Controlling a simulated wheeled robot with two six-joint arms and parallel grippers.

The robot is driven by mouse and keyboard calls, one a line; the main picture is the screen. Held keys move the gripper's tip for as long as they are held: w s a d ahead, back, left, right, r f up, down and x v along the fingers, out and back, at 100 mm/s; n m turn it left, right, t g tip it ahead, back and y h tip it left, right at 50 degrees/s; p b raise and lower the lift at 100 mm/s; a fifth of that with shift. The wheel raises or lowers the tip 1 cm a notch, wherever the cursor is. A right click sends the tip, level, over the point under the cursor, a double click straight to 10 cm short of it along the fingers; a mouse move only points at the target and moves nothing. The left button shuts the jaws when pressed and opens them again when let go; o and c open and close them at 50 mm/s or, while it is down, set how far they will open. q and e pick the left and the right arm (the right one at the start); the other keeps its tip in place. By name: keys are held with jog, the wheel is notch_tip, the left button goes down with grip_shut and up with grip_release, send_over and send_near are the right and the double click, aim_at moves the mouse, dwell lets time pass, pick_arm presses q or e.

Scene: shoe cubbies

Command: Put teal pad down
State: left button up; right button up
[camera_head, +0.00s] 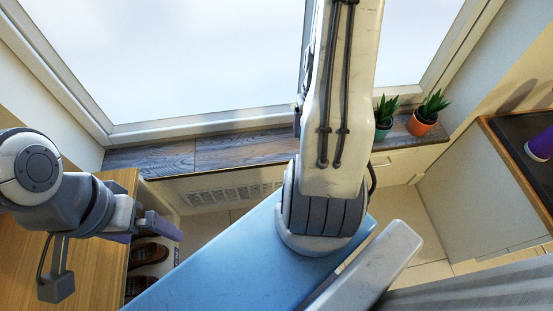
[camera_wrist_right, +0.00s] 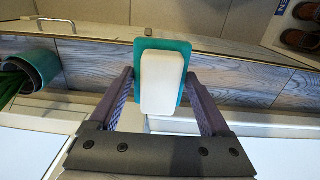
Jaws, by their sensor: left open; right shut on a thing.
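In the right wrist view the teal pad (camera_wrist_right: 183,60) is a flat teal piece with a rounded white block on its near side. My right gripper (camera_wrist_right: 159,80) has one finger on each side of it and is shut on it. The dark wooden window sill (camera_wrist_right: 229,75) lies behind the pad; I cannot tell whether the pad touches it. My left gripper (camera_head: 148,229) is open and empty, over the cubby side at left.
Two potted plants stand at the sill's right end, in a green pot (camera_head: 382,131) and an orange pot (camera_head: 421,124). A wooden shoe cubby (camera_head: 75,270) is at left with dark shoes (camera_head: 148,254). A purple object (camera_head: 541,145) stands on a dark-topped surface at right.

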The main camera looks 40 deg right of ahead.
jog(key=shift+s+d+f+b, duration=0.2)
jog(key=shift+s+f, duration=0.05)
jog(key=shift+f, duration=0.2)
jog(key=shift+s+d+f+b, duration=0.15)
jog(key=shift+s+f+b, duration=0.05)
jog(key=shift+f, duration=0.25)
jog(key=b, duration=0.4)
send_over(277, 149)
notch_tip(277, 149, down, 7)
jog(key=shift+w+r, duration=0.1)
jog(key=shift+r, duration=0.05)
jog(key=shift+b, duration=0.3)
notch_tip(277, 149, down, 4)
jog(key=shift+r+b, duration=0.1)
jog(key=shift+b, duration=0.95)
pick_arm(q)
notch_tip(277, 149, down, 8)
jog(key=shift+f, duration=0.2)
pick_arm(e)
jog(key=shift+f, duration=0.3)
jog(key=o, duration=1.3)
